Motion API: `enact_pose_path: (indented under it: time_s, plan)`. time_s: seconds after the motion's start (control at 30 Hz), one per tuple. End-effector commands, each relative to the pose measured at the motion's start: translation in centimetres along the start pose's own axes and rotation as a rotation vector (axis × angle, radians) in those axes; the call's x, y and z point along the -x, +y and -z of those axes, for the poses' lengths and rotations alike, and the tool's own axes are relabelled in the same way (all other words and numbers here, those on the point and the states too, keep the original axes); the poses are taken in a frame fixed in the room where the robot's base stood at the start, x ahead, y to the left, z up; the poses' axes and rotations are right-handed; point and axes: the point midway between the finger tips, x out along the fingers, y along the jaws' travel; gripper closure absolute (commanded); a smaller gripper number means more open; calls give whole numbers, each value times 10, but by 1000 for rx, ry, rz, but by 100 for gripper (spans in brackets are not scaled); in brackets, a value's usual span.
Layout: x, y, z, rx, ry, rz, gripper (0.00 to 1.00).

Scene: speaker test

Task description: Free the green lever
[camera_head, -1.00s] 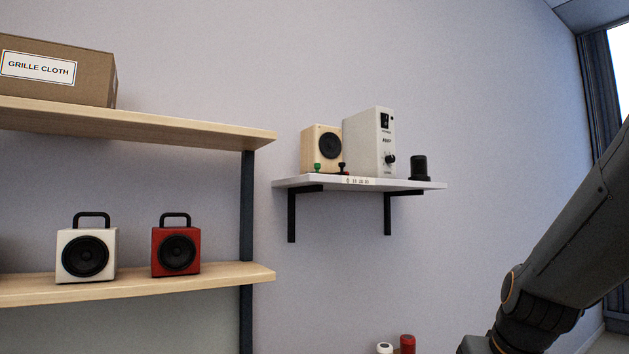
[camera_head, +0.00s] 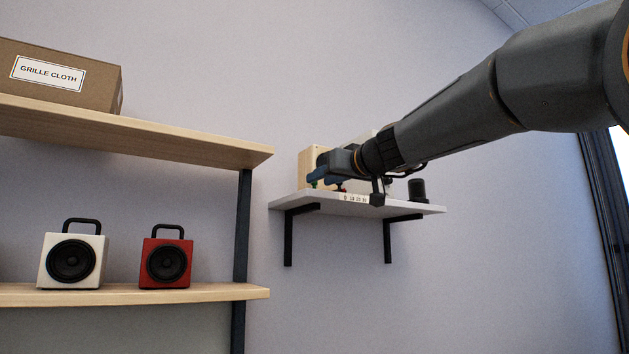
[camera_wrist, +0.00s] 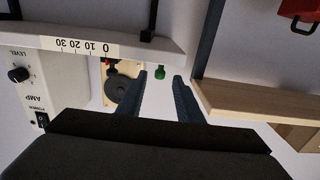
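The green lever (camera_wrist: 138,72) stands at the front of the white wall shelf (camera_wrist: 150,44), which appears upside down in the wrist view. In the head view a bit of the green lever (camera_head: 313,183) shows just under my gripper (camera_head: 316,176). In the wrist view my gripper (camera_wrist: 163,76) is open, with two blue fingers. A small red and dark piece (camera_wrist: 109,66) stands beside the lever, next to the scale strip (camera_wrist: 88,48).
The wooden speaker (camera_head: 307,160) stands behind the levers. The white amp (camera_wrist: 25,98) is beside it, mostly hidden by my arm in the head view. A black cylinder (camera_head: 416,189) stands at the shelf's right end. A wooden rack (camera_head: 180,150) is to the left.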

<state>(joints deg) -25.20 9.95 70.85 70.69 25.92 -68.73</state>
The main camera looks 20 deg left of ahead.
Motion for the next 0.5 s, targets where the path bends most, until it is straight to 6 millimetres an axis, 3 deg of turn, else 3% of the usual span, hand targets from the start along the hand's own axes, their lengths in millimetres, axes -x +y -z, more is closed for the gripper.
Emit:
enact_pose_path:
  time_s: [0.2,0.5]
  plan:
    - [-30,0,2,-2,-2,0,67]
    - [-46,0,0,0,-1,-1,67]
